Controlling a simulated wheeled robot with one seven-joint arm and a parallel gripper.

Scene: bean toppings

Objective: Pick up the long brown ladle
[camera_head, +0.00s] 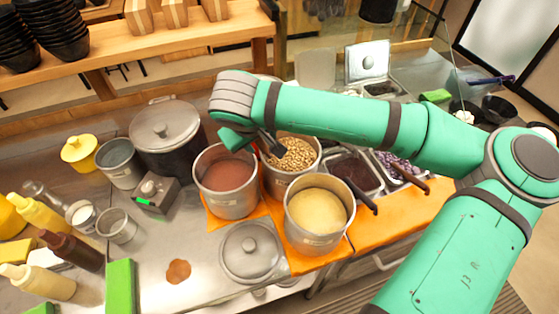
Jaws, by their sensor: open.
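My gripper (272,150) is small and partly hidden under my green arm, above the gap between the pot of reddish-brown paste and the pot of tan beans. Its jaws are open, with no ladle visible in them. Two long dark handles stick out over the counter edge to the right. One handle (361,196) comes from the dark red bean tray (383,191). The other, browner handle (408,178) comes from the tray of purple beans. I cannot tell which is the long brown ladle. The gripper is left of both handles, apart from them.
Pots of reddish-brown paste (226,205), tan beans (273,187) and yellow paste (317,242) stand close together. A lid (251,252) lies in front. A big lidded pot (170,133), bottles and cups crowd the left. Bare steel shows at front left.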

